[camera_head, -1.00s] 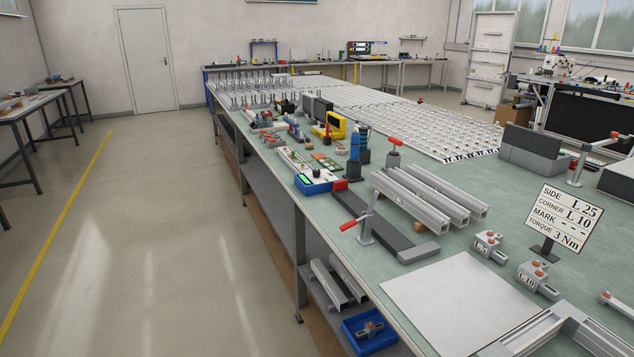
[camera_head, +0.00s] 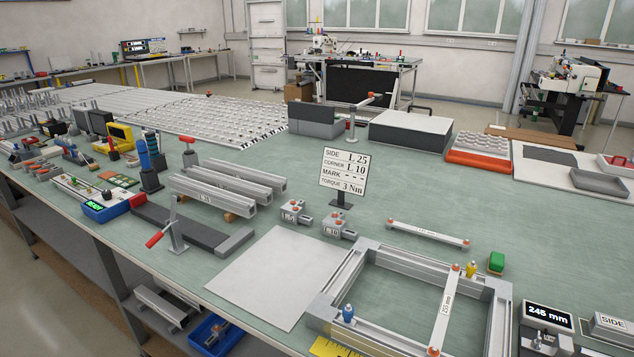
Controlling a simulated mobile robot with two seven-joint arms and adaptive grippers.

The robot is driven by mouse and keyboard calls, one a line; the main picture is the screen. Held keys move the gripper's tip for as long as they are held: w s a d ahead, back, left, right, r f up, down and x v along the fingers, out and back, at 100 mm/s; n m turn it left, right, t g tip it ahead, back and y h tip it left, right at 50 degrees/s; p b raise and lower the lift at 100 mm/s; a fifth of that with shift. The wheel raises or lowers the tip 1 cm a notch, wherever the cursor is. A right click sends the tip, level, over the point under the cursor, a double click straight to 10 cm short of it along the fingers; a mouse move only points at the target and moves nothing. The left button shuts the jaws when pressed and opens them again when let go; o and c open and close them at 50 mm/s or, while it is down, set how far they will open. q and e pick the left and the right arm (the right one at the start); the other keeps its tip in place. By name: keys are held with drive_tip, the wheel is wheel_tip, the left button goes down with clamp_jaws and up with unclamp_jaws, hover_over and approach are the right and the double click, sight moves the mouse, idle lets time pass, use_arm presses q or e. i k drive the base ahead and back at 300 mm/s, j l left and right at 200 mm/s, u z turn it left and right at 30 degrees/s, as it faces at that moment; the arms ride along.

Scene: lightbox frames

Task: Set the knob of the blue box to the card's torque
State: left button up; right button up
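The card (camera_head: 344,170) stands upright on a small dark stand in the middle of the table. It reads SIDE L 25, CORNER L 10, MARK with dashes, and TORQUE 3 Nm. The blue box (camera_head: 106,211) sits near the table's left front edge. It has a lit green display (camera_head: 93,206) on its front and a red part beside its right end. Its knob is too small to make out clearly, so I cannot tell its setting. Neither of my grippers shows in the view.
Right of the blue box lie a dark grey bar with a red-handled clamp (camera_head: 172,238) and several aluminium profiles (camera_head: 228,184). Blue-and-black bottle-like tools (camera_head: 147,160) stand behind it. A white sheet (camera_head: 275,275) and an aluminium frame (camera_head: 340,285) lie in front.

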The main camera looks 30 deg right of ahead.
sight(107, 194)
drive_tip(key=z, duration=1.2)
drive_tip(key=u, duration=1.35)
drive_tip(key=i+j+z, duration=0.3)
drive_tip(key=i+j, duration=0.25)
drive_tip(key=i+j+z, duration=0.3)
drive_tip(key=i+j, duration=0.3)
